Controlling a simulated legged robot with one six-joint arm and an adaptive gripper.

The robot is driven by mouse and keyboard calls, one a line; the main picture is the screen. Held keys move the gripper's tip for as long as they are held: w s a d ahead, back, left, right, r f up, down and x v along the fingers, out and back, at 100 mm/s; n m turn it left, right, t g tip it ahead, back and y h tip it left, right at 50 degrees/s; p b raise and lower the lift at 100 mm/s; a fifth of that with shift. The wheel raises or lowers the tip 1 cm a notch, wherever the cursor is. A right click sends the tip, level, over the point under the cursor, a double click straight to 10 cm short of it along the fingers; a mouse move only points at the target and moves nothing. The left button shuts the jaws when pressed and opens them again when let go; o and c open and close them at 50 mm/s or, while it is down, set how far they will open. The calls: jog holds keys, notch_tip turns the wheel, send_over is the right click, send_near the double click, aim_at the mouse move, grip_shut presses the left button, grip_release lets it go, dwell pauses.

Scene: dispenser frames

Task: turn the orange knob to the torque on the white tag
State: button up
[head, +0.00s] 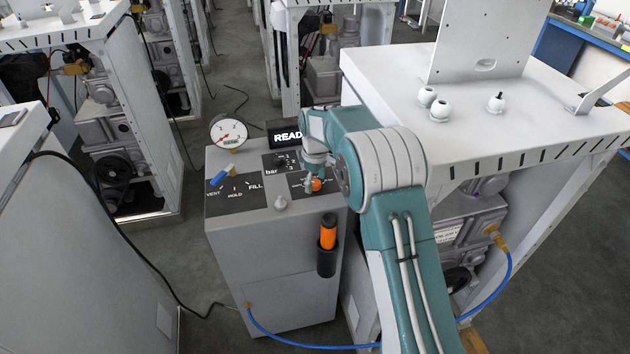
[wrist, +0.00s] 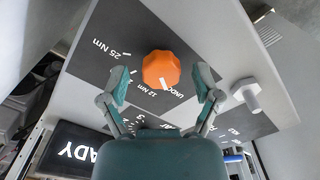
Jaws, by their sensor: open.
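The orange knob (wrist: 161,69) sits on a dark panel marked "25 Nm", "12 Nm" and "UNDO" in the wrist view. A white mark on the knob's lower edge faces the area between "12 Nm" and "UNDO". My gripper (wrist: 161,82) is open, one finger on each side of the knob, with gaps showing at both sides. In the head view my gripper (head: 314,182) reaches down to the knob (head: 317,185), which it partly hides. A white label (head: 447,234) is on the grey machine under the right-hand table; its print is too small to read.
The grey console (head: 265,240) also carries a gauge (head: 228,133), a blue lever (head: 221,176), a "READY" display (wrist: 80,152) and a pale peg-like control (wrist: 247,94) close to my finger. An orange-handled tool (head: 328,235) stands in a black holder. The white-topped table (head: 540,110) is right.

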grip_shut()
jog(key=shift+m, duration=0.3)
jog(key=m, duration=0.3)
jog(key=shift+f+m, duration=0.1)
jog(key=shift+m, duration=1.9)
jog(key=shift+s, duration=0.1)
grip_release()
jog(key=shift+a, duration=0.1)
